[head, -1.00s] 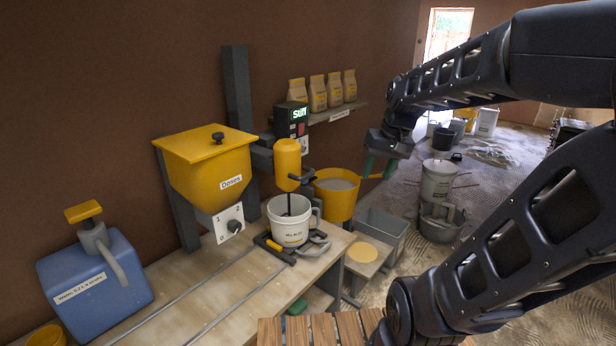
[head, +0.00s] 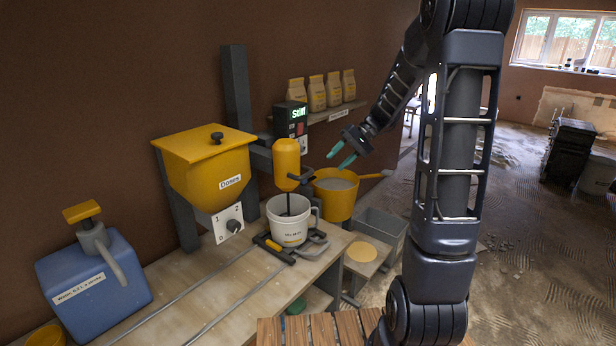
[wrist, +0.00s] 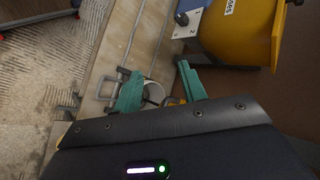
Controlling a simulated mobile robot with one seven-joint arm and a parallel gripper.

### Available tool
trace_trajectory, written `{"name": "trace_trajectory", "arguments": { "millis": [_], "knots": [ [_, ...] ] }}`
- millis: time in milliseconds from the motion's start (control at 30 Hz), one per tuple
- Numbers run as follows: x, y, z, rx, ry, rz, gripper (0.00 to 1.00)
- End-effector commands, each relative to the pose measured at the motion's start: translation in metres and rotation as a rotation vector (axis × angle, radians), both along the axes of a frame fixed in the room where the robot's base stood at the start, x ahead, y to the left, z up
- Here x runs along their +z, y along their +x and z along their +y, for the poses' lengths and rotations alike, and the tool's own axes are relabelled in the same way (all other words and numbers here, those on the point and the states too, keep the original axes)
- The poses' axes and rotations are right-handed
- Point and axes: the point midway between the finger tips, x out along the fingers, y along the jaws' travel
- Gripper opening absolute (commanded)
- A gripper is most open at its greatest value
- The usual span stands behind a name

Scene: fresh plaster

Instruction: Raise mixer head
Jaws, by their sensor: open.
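The mixer head (head: 287,160) is a yellow rounded body on a dark bracket beside the grey post (head: 236,100). It is lowered, its dark stirring shaft reaching into the white bucket (head: 289,232), which also shows between my fingers in the wrist view (wrist: 154,92). A dark handle (head: 303,178) sticks out on the head's right side. The control box (head: 291,121) above has a lit green display. My gripper (head: 340,155) has teal fingers; it is open and empty, to the right of the mixer head and apart from it. It also shows in the wrist view (wrist: 160,70).
A yellow hopper (head: 206,175) and a blue water container (head: 92,288) stand left along the bench (head: 190,290). A yellow tub (head: 336,194) sits behind the bucket on the right. A shelf (head: 335,113) with several bags is on the wall. Open floor lies right.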

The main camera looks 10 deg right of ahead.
Motion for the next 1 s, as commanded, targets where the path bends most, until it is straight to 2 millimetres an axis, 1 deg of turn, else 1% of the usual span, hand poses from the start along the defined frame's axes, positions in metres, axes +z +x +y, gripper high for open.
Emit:
{"name": "trace_trajectory", "arguments": {
  "millis": [33, 100, 367, 633, 800, 900, 1000],
  "knots": [
    [-0.008, 0.013, 0.000, -0.005, 0.033, 0.013, 0.41],
    [-0.016, 0.028, 0.001, -0.010, 0.084, 0.025, 0.41],
    [-0.051, 0.086, -0.001, -0.045, 0.270, 0.047, 0.41],
    [-0.098, 0.144, -0.010, -0.104, 0.459, 0.045, 0.41],
    [-0.123, 0.170, -0.017, -0.140, 0.549, 0.031, 0.41],
    [-0.133, 0.179, -0.020, -0.156, 0.580, 0.023, 0.41],
    [-0.137, 0.184, -0.021, -0.163, 0.597, 0.018, 0.41]
  ]
}}
